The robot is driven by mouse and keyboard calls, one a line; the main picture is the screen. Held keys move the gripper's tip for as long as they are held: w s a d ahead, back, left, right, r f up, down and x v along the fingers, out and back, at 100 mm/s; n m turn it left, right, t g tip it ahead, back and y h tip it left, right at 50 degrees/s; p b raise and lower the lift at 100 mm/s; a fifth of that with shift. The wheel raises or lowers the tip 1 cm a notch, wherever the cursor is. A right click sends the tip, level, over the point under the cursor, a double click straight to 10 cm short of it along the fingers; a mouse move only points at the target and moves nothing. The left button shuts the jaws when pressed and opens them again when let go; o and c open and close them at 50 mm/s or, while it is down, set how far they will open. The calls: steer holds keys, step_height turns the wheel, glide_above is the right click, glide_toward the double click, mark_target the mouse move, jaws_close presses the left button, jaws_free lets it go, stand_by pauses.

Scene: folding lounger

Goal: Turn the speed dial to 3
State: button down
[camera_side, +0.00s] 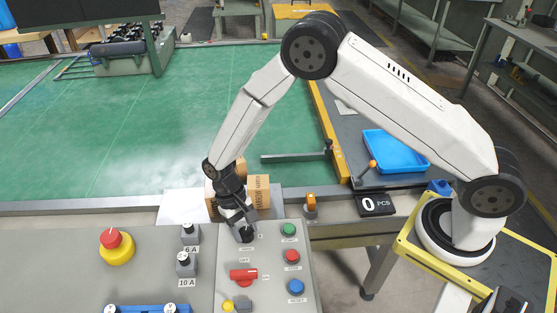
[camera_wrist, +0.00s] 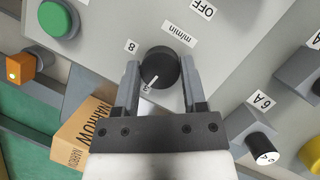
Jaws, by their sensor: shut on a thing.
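The speed dial (camera_wrist: 160,65) is a round black knob with a white pointer line, on the grey panel below an "m/min" label in the wrist view. My gripper (camera_wrist: 160,75) has its two fingers on either side of the knob and is shut on it. The pointer line slants to the lower left, close to a mark that looks like a "3", partly hidden at the knob's edge. An "8" label (camera_wrist: 131,45) is left of the knob. In the side view my gripper (camera_side: 241,224) reaches down onto the dial (camera_side: 246,236), partly covering it.
On the panel are a red rotary switch (camera_side: 243,275) and green (camera_side: 289,229), red (camera_side: 292,256) and blue (camera_side: 296,287) buttons. Black knobs marked 6 A (camera_side: 190,234) and 10 A (camera_side: 186,263) are at left. Cardboard boxes (camera_side: 258,190) stand behind my gripper. The counter (camera_side: 376,204) reads 0.

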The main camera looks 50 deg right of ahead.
steer(key=shift+n+h, duration=0.3)
steer(key=shift+n, duration=0.5)
steer(key=shift+c, duration=0.7)
jaws_free()
steer(key=v, duration=0.7)
steer(key=shift+w+r, duration=0.1)
steer(key=shift+r, duration=0.35)
